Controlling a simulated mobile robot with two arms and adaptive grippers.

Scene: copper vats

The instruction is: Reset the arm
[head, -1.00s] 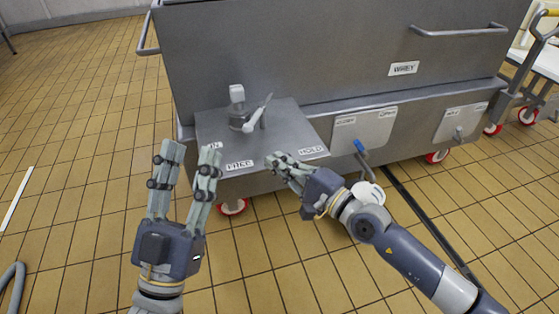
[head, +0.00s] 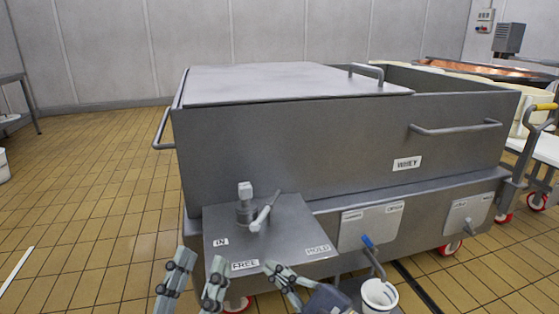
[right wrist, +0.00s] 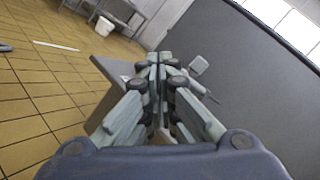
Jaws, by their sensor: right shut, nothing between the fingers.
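My left gripper (head: 199,264) is at the bottom of the head view, with its two fingers spread apart and nothing between them. My right gripper (head: 272,268) is to its right, close to the front edge of the vat's control shelf. Its fingers are shut and empty, and the right wrist view shows the fingertips (right wrist: 160,66) together. Only a little of my right arm shows at the bottom edge; the rest of both arms is out of the head view.
A grey vat (head: 300,140) marked WHEY fills the middle. A blue-handled tap (head: 369,243) hangs over a white bucket (head: 379,297). Open tiled floor (head: 90,200) lies left.

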